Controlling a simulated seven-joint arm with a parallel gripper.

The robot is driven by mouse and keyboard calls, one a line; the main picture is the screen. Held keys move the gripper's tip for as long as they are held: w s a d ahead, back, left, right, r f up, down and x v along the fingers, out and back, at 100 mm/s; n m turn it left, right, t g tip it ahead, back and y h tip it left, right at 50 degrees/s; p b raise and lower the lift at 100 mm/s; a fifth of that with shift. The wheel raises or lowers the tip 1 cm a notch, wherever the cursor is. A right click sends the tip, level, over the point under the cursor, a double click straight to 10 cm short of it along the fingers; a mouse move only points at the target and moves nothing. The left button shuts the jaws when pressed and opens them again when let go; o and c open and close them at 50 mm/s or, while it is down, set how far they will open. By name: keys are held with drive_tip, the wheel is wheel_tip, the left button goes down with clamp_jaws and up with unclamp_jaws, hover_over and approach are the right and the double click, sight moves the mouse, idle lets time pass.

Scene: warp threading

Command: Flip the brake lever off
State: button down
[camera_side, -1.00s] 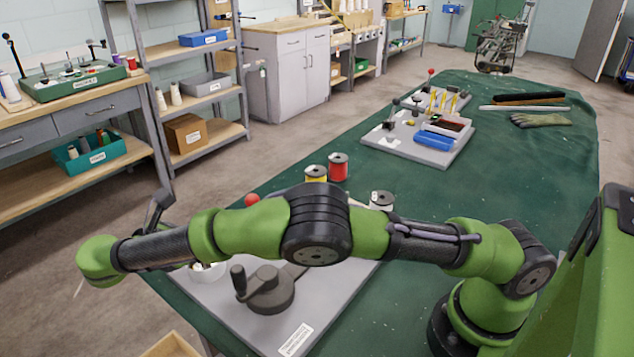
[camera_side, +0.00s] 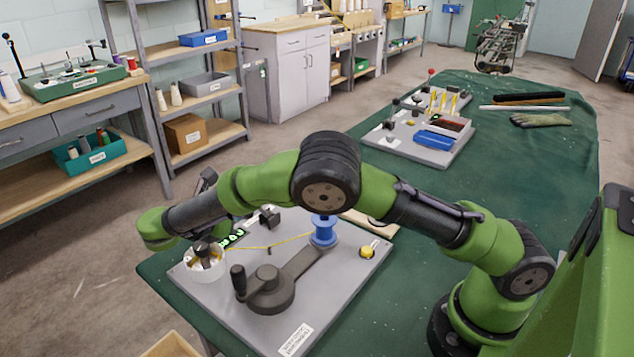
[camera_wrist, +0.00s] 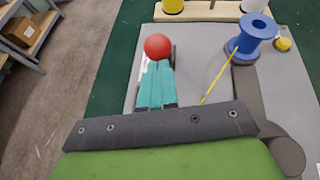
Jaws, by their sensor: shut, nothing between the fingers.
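A red ball knob (camera_wrist: 158,46), apparently the top of the brake lever, shows in the wrist view at upper centre. A dark and pale bar beside and below it is mostly hidden by my fingers. My gripper (camera_wrist: 155,70) has teal fingers closed together and empty. Their tips point at the knob and lie just below it in the picture; I cannot tell whether they touch it. In the side view my green arm covers the knob and the fingers. The lever stands on the grey board (camera_side: 330,290), so its exact tilt is hidden.
The board carries a dark crank (camera_side: 268,288), a blue spool (camera_side: 322,232) with a taut yellow thread, a white cup (camera_side: 206,266) and a yellow knob (camera_side: 367,252). Spools stand on a wooden strip (camera_wrist: 210,12) beyond. A second grey tray (camera_side: 420,145) sits farther back on the table.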

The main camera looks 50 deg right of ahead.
drive_tip(key=shift+r, duration=0.1)
drive_tip(key=shift+d+r+y, duration=0.2)
drive_tip(key=shift+d+y, duration=0.05)
drive_tip(key=shift+y, duration=0.05)
drive_tip(key=shift+d+r, duration=0.15)
drive_tip(key=shift+d, duration=0.05)
drive_tip(key=d+r+y, duration=0.3)
drive_tip(key=d+y, duration=0.7)
drive_tip(key=d, duration=0.1)
drive_tip(key=shift+d+m, duration=0.4)
idle(0.6)
